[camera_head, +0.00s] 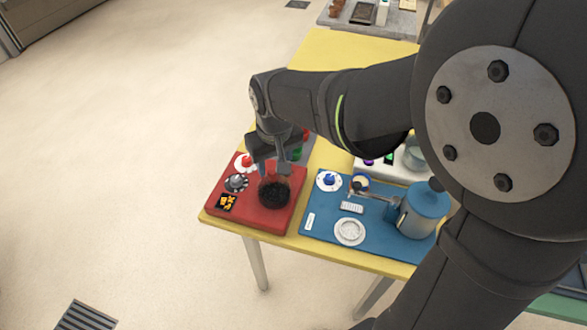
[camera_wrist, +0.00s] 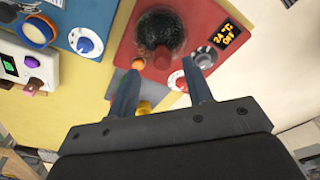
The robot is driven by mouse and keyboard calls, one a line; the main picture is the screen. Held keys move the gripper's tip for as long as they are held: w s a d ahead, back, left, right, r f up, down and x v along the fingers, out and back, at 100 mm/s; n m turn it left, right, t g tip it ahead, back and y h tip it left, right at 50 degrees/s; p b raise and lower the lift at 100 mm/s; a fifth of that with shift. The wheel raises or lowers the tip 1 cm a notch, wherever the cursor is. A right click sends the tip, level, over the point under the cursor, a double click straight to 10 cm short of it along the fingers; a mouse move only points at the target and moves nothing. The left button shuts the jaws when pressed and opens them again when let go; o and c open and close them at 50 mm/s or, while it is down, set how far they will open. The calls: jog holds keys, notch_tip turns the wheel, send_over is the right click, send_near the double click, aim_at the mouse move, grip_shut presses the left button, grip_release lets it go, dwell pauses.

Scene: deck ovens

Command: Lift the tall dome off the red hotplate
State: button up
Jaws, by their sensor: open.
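The red hotplate (camera_head: 247,219) sits at the near left of the yellow table. A clear dome (camera_head: 275,192) stands on its right part, with dark contents showing through. In the wrist view the dome (camera_wrist: 161,27) is at the top centre, on the red hotplate (camera_wrist: 203,14). A dark red knob (camera_wrist: 162,58) shows at its near side, apparently the dome's top. My gripper (camera_head: 273,168) is above the dome in the head view. In the wrist view my gripper (camera_wrist: 161,70) is open, its fingers apart, with the knob seen between the tips. Contact cannot be told.
The hotplate carries an orange display (camera_head: 227,203), a grey knob (camera_head: 236,182) and a red-and-white dial (camera_head: 244,162). The table's far part (camera_head: 345,50) is clear.

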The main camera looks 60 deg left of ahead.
aim_at(272, 171)
jog(key=f, duration=0.4)
jog(key=shift+s+a+f, duration=0.15)
jog(key=shift+a+f, duration=0.05)
jog(key=shift+a, duration=0.2)
jog(key=shift+c, duration=0.3)
